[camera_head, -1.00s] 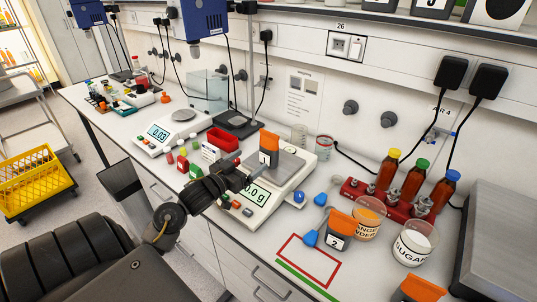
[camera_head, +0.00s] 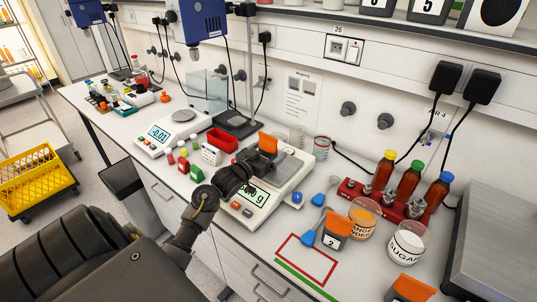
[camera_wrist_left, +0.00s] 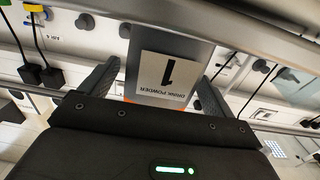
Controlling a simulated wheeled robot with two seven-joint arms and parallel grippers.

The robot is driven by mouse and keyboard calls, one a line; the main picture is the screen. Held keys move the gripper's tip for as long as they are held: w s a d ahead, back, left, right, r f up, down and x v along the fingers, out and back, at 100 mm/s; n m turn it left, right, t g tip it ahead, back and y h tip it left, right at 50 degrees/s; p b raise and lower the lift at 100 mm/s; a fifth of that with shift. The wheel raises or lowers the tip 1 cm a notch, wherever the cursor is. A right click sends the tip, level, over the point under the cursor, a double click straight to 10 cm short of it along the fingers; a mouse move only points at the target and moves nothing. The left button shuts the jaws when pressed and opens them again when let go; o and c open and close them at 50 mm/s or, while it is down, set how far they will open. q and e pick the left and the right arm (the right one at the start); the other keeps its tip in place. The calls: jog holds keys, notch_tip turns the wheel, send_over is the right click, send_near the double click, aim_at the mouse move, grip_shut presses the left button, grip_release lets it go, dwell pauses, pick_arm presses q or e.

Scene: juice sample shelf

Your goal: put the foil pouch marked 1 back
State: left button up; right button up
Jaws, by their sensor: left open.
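The foil pouch marked 1 (camera_head: 267,143) has an orange top and stands on the balance (camera_head: 262,205) in the middle of the bench. My left gripper (camera_head: 252,172) is in front of the pouch and hides its lower part in the head view. In the left wrist view the pouch's white label (camera_wrist_left: 165,80), reading "1 DRINK POWDER" upside down, is between the two spread fingers. Gaps show beside the pouch there, and the jaws are open. A red outlined rectangle (camera_head: 283,250) is marked on the bench at the front. My right gripper is not seen.
A pouch marked 2 (camera_head: 337,236) stands beside the red outline, with a blue scoop (camera_head: 310,236) near it. Jars of orange powder (camera_head: 362,220) and sugar (camera_head: 406,246) stand to the right. Another orange-topped pouch (camera_head: 411,288) is at the bottom edge. A red bin (camera_head: 222,139) stands left of the balance.

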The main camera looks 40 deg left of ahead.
aim_at(267, 139)
pick_arm(q)
jog(key=shift+s, duration=0.1)
jog(key=c, duration=1.1)
jog(key=shift+r, duration=0.1)
jog(key=shift+c, duration=0.2)
jog(key=shift+r+b, duration=0.4)
jog(key=shift+r, duration=0.1)
jog(key=s+r, duration=0.1)
jog(key=r, duration=0.1)
jog(key=s+d+r, duration=0.1)
jog(key=r, duration=0.1)
jog(key=s+d+r+b, duration=0.1)
jog(key=r, duration=0.2)
jog(key=shift+s+d, duration=0.15)
jog(key=shift+d, duration=0.1)
jog(key=s+d+r, duration=0.5)
jog(key=s+d, duration=0.1)
jog(key=s, duration=0.2)
jog(key=shift+w, duration=0.1)
